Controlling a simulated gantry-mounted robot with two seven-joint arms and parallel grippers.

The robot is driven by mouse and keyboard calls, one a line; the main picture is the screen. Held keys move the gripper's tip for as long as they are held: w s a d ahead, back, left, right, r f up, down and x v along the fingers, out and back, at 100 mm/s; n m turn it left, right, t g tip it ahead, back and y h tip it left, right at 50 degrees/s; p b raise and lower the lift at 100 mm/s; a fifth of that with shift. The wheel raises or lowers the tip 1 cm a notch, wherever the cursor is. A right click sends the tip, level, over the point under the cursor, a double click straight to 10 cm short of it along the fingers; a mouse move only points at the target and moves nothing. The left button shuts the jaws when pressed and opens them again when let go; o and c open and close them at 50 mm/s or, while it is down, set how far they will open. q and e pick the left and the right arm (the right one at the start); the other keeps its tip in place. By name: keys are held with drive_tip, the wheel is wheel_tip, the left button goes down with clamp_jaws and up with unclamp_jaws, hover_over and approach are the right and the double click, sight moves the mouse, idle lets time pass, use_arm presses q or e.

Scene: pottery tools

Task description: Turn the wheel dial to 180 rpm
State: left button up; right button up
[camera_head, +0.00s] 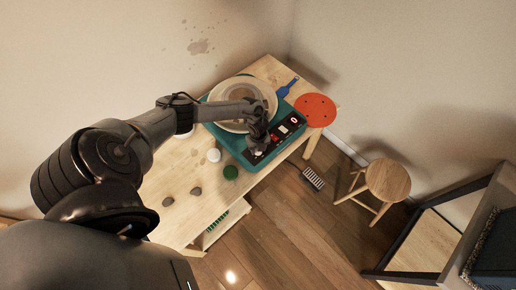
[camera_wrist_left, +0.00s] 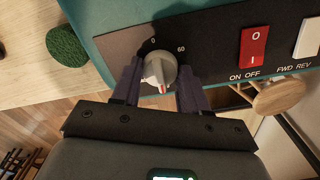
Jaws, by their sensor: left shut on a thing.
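The pottery wheel has a teal body (camera_head: 232,143) and stands on the wooden table. Its dial is a light grey knob (camera_wrist_left: 158,67) on the black control panel (camera_wrist_left: 212,42), with "0" and "60" printed near it. A red mark on the knob points toward the bottom of the left wrist view. My left gripper (camera_head: 258,150) is at the panel's near end, and its fingers (camera_wrist_left: 160,84) are shut on the knob, one on each side. The panel's small display (camera_head: 293,120) shows a red 0. My right gripper is not in view.
A red on/off switch (camera_wrist_left: 254,47) and a white FWD/REV switch (camera_wrist_left: 308,38) sit beside the dial. A red disc (camera_head: 316,110) is behind; a stool (camera_head: 388,180) stands right.

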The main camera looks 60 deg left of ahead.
use_arm(q)
drive_tip(key=o, duration=1.1)
drive_tip(key=shift+c, duration=0.2)
drive_tip(key=shift+r, duration=0.1)
drive_tip(key=shift+r, duration=0.2)
wheel_tip(320, 180, up, 10)
drive_tip(key=p, duration=0.1)
drive_tip(key=shift+r, duration=0.1)
